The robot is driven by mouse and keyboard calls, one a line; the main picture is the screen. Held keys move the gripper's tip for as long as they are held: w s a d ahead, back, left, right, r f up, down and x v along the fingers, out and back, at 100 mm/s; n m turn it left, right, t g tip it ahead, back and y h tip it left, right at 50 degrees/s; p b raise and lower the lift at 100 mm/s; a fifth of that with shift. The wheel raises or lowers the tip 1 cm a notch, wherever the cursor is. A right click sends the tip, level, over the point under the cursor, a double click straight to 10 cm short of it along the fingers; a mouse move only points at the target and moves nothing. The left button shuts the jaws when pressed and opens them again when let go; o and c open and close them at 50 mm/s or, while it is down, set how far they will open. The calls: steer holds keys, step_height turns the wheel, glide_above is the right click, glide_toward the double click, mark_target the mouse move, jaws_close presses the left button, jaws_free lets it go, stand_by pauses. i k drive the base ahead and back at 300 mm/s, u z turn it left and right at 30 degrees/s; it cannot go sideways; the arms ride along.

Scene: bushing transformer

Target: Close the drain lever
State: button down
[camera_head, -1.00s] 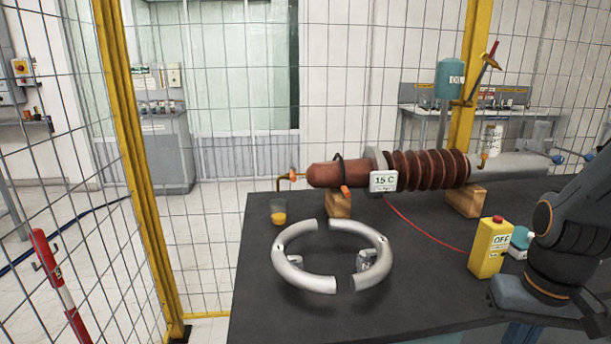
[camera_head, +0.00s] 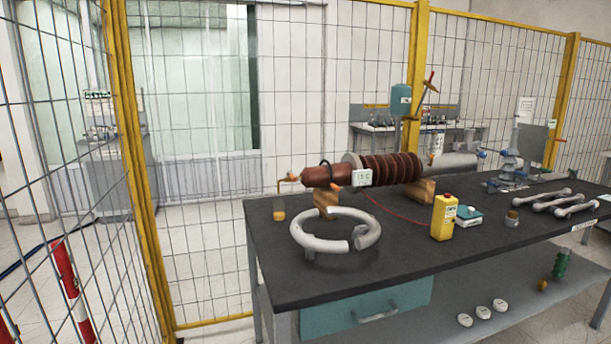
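The bushing (camera_head: 390,168) lies on wooden blocks on the black table. A brass drain spout (camera_head: 284,183) with a small orange part (camera_head: 293,177) sticks out of its left end. This may be the drain lever, but it is too small to tell its position. A small glass (camera_head: 279,212) with yellow-orange liquid stands below the spout. Another orange piece (camera_head: 333,186) shows under the bushing's brown left section. My gripper is not in view.
On the black table (camera_head: 400,262) stand a split grey ring (camera_head: 335,242), a yellow OFF box (camera_head: 443,217) and a teal-topped device (camera_head: 467,216). Several metal rods (camera_head: 560,203) lie at the right. A yellow-framed mesh fence (camera_head: 140,170) runs behind and left. The table's front-left corner is clear.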

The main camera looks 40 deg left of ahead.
mark_target(289, 174)
steer(key=u, duration=0.55)
steer(key=i, duration=0.5)
steer(key=u, duration=0.85)
steer(key=i, duration=1.35)
steer(key=z, duration=0.35)
